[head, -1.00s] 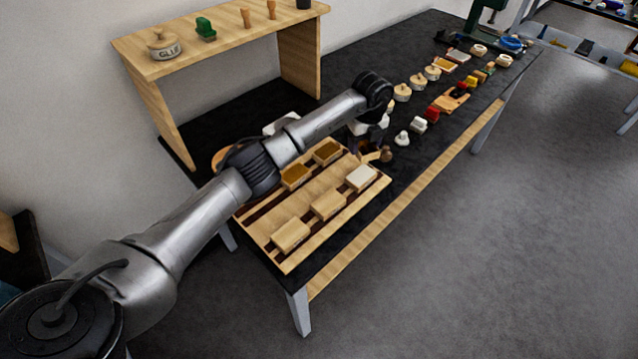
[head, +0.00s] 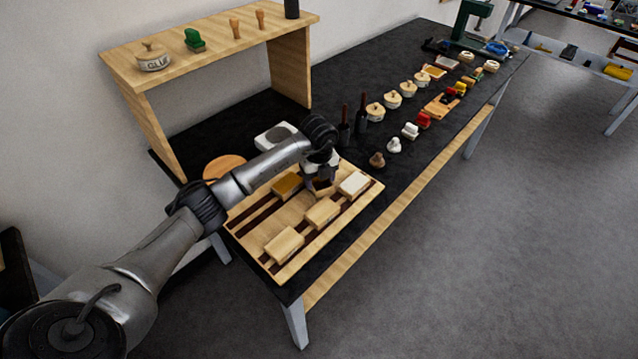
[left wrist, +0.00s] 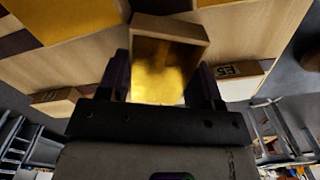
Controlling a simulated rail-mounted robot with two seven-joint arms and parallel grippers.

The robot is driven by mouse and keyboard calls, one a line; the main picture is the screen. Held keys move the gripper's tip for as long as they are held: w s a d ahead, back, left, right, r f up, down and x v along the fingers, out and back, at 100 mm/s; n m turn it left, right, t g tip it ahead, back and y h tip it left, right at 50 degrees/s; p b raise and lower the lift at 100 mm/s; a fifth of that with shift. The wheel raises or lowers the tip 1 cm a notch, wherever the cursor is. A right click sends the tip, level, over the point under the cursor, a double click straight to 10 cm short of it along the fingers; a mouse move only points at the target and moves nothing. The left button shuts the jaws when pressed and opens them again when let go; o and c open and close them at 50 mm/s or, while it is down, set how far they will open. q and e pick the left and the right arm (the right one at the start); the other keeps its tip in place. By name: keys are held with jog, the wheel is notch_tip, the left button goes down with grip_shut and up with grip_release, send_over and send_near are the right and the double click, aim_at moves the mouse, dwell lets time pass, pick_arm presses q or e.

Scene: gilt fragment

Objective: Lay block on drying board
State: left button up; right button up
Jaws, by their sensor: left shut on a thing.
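The drying board (head: 262,215) is a pale wooden board with dark strips, lying on the near end of the black bench. My left gripper (head: 322,186) is over its right part, between the gilt block (head: 287,186) and the white-topped block (head: 354,184). In the left wrist view, my left gripper (left wrist: 165,90) is shut on a wooden block with a golden face (left wrist: 165,65). In the head view the held block is mostly hidden by the gripper; I cannot tell whether it touches the board. Two plain wooden blocks (head: 323,212) (head: 284,244) sit along the board's front. My right gripper is not in view.
A wooden shelf (head: 215,60) with a glue pot (head: 152,58) stands at the back left. Two dark bottles (head: 361,114) and a brown knob (head: 377,160) stand just beyond the board. Several pots and tools line the bench farther off.

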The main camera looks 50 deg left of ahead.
pick_arm(q)
notch_tip(320, 180, down, 2)
jog(key=shift+f, duration=0.1)
jog(key=o, duration=0.9)
jog(key=shift+o, duration=0.2)
notch_tip(320, 180, up, 11)
jog(key=shift+p, duration=0.85)
jog(key=shift+r, duration=0.65)
